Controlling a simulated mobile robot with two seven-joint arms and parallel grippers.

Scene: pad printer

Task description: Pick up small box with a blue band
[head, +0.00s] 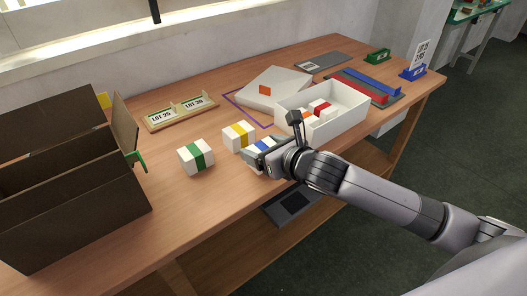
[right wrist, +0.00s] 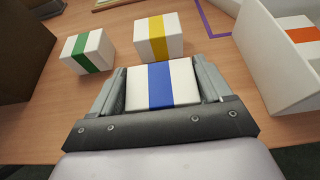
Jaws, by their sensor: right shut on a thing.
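The small white box with a blue band (right wrist: 160,84) sits between the two fingers of my right gripper (right wrist: 162,88) in the right wrist view. The fingers are shut on its two sides. In the head view the blue-banded box (head: 264,144) is mostly hidden behind my right gripper (head: 261,151), at the table's front edge. I cannot tell whether the box touches the table. My left gripper is not in view.
A green-banded box (head: 196,156) and a yellow-banded box (head: 239,136) stand close by on the wooden table (head: 200,205). A dark brown bin (head: 85,215) stands at the left.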

